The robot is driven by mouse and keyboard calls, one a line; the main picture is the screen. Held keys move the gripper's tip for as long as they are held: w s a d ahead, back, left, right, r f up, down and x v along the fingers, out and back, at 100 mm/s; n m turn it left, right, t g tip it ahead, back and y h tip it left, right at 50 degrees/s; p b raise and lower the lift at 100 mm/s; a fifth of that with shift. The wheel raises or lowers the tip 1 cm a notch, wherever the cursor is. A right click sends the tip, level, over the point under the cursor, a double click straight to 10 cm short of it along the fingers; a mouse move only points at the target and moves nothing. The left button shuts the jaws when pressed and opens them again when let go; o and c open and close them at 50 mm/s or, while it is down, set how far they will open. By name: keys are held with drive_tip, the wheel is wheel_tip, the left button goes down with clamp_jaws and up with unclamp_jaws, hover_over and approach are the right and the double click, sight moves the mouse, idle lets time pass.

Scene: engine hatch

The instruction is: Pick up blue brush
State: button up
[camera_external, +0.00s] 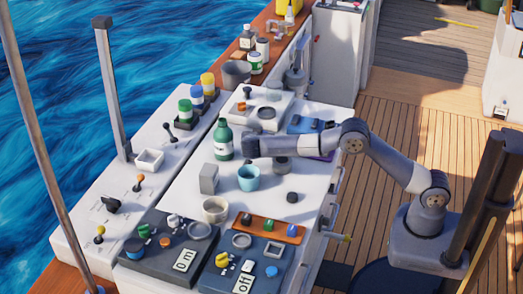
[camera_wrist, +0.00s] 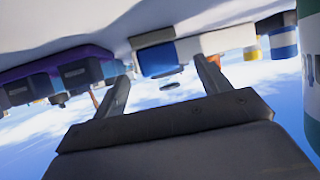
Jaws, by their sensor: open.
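I cannot make out a blue brush for certain. In the wrist view a blue block with a white edge (camera_wrist: 158,58) shows between and beyond the fingertips; its shape is too unclear to name. My gripper (camera_wrist: 161,70) is open, with nothing between its fingers. In the external view my gripper (camera_external: 250,146) is over the white counter, close beside the green bottle (camera_external: 222,140) and above the teal cup (camera_external: 248,178). A small blue piece (camera_external: 291,230) sits on the orange tray (camera_external: 268,222), and a blue tray (camera_external: 303,123) with dark pieces lies behind my arm.
The green bottle also shows at the right edge of the wrist view (camera_wrist: 311,70). A grey block (camera_external: 208,179) and a pale cup (camera_external: 215,210) stand nearby. Dark panels (camera_external: 165,268) fill the counter's front. Paint jars (camera_external: 207,84) stand at the back left.

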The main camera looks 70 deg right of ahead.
drive_tip(key=x, duration=0.3)
drive_tip(key=shift+d, duration=0.35)
drive_tip(key=c, duration=1.1)
wheel_tip(320, 180, up, 28)
drive_tip(key=p, duration=0.8)
drive_tip(key=shift+p, duration=0.4)
